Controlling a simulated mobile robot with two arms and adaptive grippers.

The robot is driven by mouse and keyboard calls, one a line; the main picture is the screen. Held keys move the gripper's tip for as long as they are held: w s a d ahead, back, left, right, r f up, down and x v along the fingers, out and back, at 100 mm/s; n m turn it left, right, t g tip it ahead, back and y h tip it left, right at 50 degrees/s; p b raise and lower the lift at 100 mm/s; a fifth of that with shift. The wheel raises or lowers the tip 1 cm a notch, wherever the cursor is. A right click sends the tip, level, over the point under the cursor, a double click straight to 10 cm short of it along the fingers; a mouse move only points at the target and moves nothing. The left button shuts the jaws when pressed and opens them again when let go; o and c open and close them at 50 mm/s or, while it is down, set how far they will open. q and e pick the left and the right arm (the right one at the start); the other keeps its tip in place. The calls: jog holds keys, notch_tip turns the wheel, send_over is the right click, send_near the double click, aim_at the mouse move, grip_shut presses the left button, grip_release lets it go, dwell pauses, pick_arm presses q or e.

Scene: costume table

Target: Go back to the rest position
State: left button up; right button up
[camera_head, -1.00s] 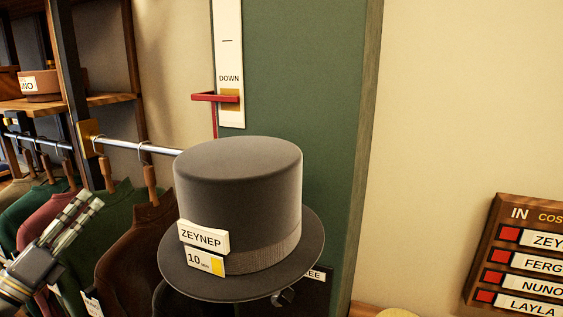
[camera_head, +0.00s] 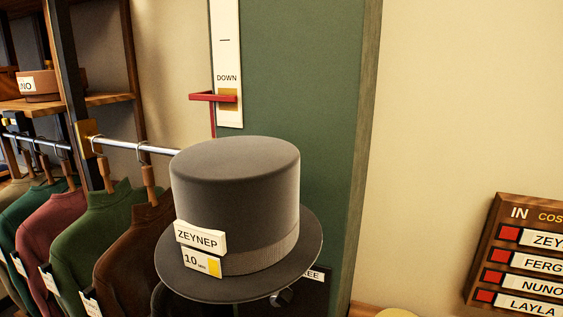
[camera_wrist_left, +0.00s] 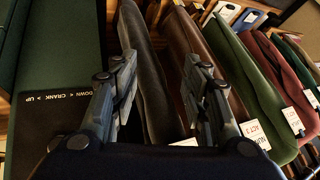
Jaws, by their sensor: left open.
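My left gripper (camera_wrist_left: 160,85) shows in the left wrist view, its two fingers spread apart with nothing between them. Hung garments lie beyond the fingers, among them a dark one (camera_wrist_left: 143,75) and a brown one (camera_wrist_left: 200,55); I cannot tell whether the fingers touch them. Neither gripper shows in the head view now. A grey top hat (camera_head: 236,185) stands upright in the middle of the head view, with a tag reading ZEYNEP (camera_head: 200,237) and a tag reading 10 (camera_head: 202,263).
Sweaters (camera_head: 92,235) hang from a metal rail (camera_head: 140,148) at left. A red lever (camera_head: 212,97) sits on a white strip marked DOWN against a green panel (camera_head: 300,80). A wooden name board (camera_head: 484,250) is at right. The wall between panel and board is bare.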

pick_arm(q)
jog(key=s+d+f+g+h, duration=0.3)
jog(key=s+d+g, duration=0.1)
jog(key=s+d, duration=0.4)
notch_tip(320, 180, down, 32)
jog(key=s+a+b, duration=0.1)
jog(key=s+b, duration=0.1)
jog(key=b, duration=0.4)
jog(key=s+a+f+g+b, duration=0.1)
jog(key=s+f+b, duration=0.2)
jog(key=s+f, duration=0.5)
jog(key=s+a+f+g+b, duration=0.1)
jog(key=s+a+f+b, duration=0.1)
jog(key=s+f, duration=0.7)
notch_tip(320, 180, down, 5)
jog(key=shift+s+f+y+b, duration=0.2)
jog(key=shift+y+b, duration=0.2)
jog(key=shift+b, duration=0.15)
jog(key=shift+a, duration=0.1)
